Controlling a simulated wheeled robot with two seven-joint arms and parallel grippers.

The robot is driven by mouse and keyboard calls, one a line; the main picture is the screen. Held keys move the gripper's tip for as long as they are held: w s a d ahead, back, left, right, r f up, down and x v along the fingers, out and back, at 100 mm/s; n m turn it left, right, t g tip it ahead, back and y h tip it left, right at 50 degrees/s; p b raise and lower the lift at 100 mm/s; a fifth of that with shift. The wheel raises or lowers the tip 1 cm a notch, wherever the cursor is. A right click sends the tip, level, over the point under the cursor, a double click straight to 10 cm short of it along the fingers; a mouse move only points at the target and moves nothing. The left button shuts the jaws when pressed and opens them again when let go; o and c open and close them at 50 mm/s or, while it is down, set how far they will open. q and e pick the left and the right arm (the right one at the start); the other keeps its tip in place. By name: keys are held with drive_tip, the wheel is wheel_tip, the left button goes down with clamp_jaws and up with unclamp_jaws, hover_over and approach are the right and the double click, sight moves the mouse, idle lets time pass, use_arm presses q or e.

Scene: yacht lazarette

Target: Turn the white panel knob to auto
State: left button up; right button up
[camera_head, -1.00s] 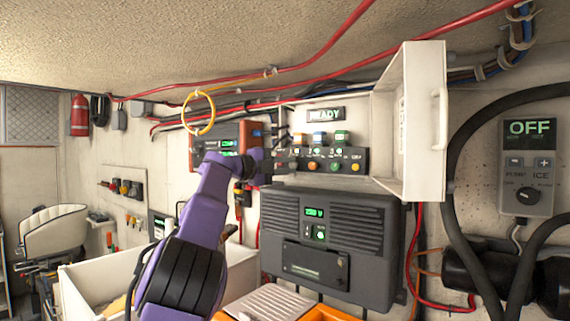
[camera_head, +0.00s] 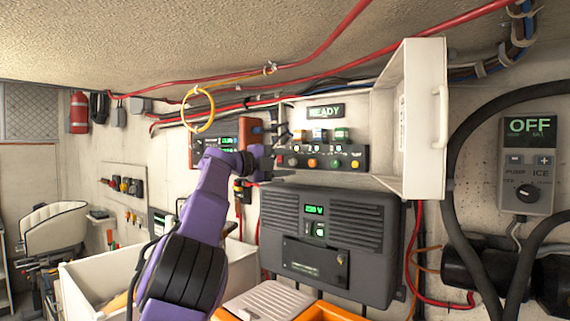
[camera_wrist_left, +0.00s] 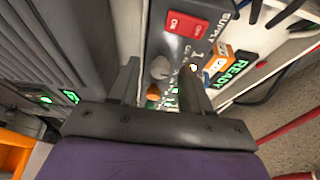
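The panel (camera_head: 345,168) is a dark box on the wall under a green READY sign (camera_head: 325,112), with a row of coloured controls. In the left wrist view a white knob (camera_wrist_left: 160,68) sits on the panel face (camera_wrist_left: 170,42), between and just beyond my left fingertips. My left gripper (camera_head: 272,160) is at the panel's left end; it also shows in the left wrist view (camera_wrist_left: 160,80). Its fingers are apart with nothing held. The knob is hard to make out in the head view. I cannot read its setting. My right gripper is out of view.
A red ON/OFF switch (camera_wrist_left: 187,25) is close to the knob. A dark grey unit (camera_head: 330,245) hangs below the panel. A white open cabinet door or box (camera_head: 410,120) juts out at the right. Red cables (camera_head: 330,70) run above. An orange bin (camera_head: 340,312) stands below.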

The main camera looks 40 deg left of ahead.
use_arm(q)
drive_tip(key=shift+s+a+f+b, duration=0.1)
drive_tip(key=shift+s+f+b, duration=0.05)
drive_tip(key=shift+s+b, duration=0.25)
drive_tip(key=b+v, duration=0.4)
drive_tip(key=v, duration=0.5)
drive_tip(key=shift+s, duration=0.35)
drive_tip(key=shift+a, duration=0.15)
